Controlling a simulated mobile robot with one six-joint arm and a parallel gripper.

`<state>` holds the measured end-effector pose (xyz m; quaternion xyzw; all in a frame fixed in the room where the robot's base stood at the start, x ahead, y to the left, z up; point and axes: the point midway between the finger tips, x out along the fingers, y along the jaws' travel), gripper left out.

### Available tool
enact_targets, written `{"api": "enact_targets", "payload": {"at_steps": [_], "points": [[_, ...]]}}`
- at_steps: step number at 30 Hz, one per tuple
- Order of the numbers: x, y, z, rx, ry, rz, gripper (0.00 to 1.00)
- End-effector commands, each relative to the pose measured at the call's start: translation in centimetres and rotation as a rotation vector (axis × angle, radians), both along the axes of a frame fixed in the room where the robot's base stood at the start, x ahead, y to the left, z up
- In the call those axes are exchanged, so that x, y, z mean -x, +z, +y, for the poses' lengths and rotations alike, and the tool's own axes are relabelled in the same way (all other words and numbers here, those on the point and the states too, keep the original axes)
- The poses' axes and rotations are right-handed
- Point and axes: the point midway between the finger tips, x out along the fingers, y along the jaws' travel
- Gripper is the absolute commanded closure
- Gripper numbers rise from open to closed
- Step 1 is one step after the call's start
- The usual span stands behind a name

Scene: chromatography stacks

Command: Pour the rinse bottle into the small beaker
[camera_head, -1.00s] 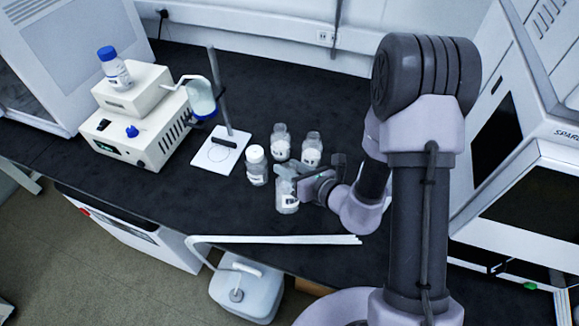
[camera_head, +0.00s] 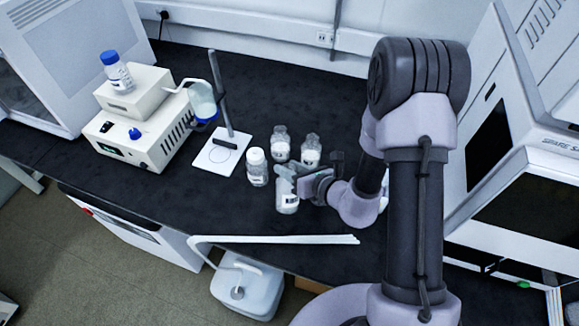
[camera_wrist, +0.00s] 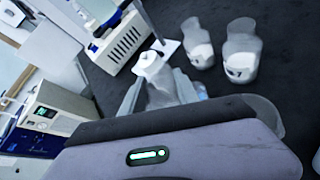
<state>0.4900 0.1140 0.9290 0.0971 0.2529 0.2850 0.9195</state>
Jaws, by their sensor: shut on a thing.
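My gripper (camera_head: 291,177) is shut on a clear bottle with a white label (camera_head: 288,203), near the front of the black bench. The bottle looks upright; I cannot tell whether its base touches the bench. The label is too small to read, so I cannot confirm it is the rinse bottle. In the wrist view my gripper (camera_wrist: 165,95) is partly covered by my own wrist housing. A white-capped bottle (camera_head: 256,167) stands just left of and behind the held one. I cannot pick out the small beaker with certainty.
Two clear labelled bottles stand behind my gripper, one left (camera_head: 280,149) and one right (camera_head: 311,155). A stand with a white base (camera_head: 213,158) and a cream instrument (camera_head: 140,140) are to the left. A white instrument (camera_head: 530,205) is at right. The back bench is clear.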

Motion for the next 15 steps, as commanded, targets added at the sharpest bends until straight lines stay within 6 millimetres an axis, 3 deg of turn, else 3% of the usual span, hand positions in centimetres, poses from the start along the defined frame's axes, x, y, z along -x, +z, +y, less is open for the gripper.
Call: {"api": "enact_targets", "payload": {"at_steps": [15], "points": [[-0.17, -0.17, -0.03, -0.009, -0.002, 0.064, 1.00]]}}
